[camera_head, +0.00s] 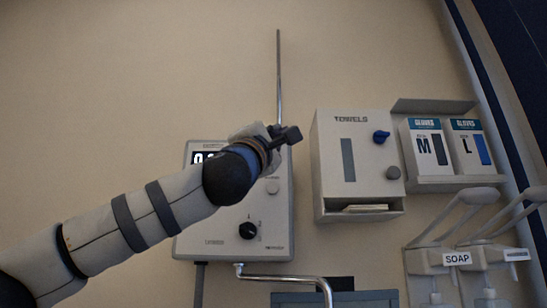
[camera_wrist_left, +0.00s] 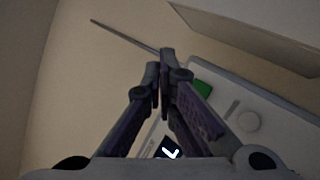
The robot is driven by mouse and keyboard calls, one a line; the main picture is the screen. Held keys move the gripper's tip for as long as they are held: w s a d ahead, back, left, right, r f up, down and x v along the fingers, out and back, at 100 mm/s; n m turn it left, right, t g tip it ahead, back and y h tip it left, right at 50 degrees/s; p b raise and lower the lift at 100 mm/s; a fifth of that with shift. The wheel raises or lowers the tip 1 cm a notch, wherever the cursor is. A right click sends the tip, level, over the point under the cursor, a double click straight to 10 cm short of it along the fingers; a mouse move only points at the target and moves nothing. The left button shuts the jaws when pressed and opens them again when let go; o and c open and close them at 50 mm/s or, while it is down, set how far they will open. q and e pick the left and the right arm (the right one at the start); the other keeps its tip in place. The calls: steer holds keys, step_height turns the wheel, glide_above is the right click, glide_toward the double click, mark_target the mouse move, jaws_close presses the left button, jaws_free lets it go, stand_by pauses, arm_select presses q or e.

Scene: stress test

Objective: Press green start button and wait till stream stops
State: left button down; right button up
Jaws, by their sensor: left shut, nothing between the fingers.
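A light grey control box (camera_head: 220,245) hangs on the wall in the head view. It has a partly covered display (camera_head: 201,157), a black knob (camera_head: 248,230) and a pale round button (camera_head: 272,187). The green start button (camera_wrist_left: 203,88) shows only in the left wrist view, partly behind the fingers; my arm hides it in the head view. My left gripper (camera_head: 291,135) is in front of the box's upper right part. Its fingers (camera_wrist_left: 163,62) are shut and empty, close to the green button; I cannot tell whether they touch it. My right gripper is not in view.
A metal pipe (camera_head: 278,75) rises above the box, and a bent spout (camera_head: 300,280) runs below it, with no stream visible. To the right are a towel dispenser (camera_head: 328,190), glove boxes (camera_head: 424,150) and soap dispensers (camera_head: 430,262).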

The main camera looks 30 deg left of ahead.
arm_select(q)
steer(key=w+a+b, duration=0.1)
steer(key=w+a, duration=0.2)
steer(key=w, duration=0.4)
steer(key=shift+a+f, duration=0.15)
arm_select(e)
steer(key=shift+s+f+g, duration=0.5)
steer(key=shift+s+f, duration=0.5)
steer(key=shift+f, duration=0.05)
arm_select(q)
steer(key=shift+w, duration=0.1)
steer(key=shift+w, duration=0.1)
steer(key=shift+w+a, duration=0.15)
steer(key=shift+w, duration=0.15)
steer(key=shift+w+a, duration=0.2)
steer(key=shift+w, duration=0.2)
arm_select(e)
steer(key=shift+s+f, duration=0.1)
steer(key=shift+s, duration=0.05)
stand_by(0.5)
arm_select(q)
steer(key=shift+s+d, duration=0.3)
steer(key=shift+s, duration=0.5)
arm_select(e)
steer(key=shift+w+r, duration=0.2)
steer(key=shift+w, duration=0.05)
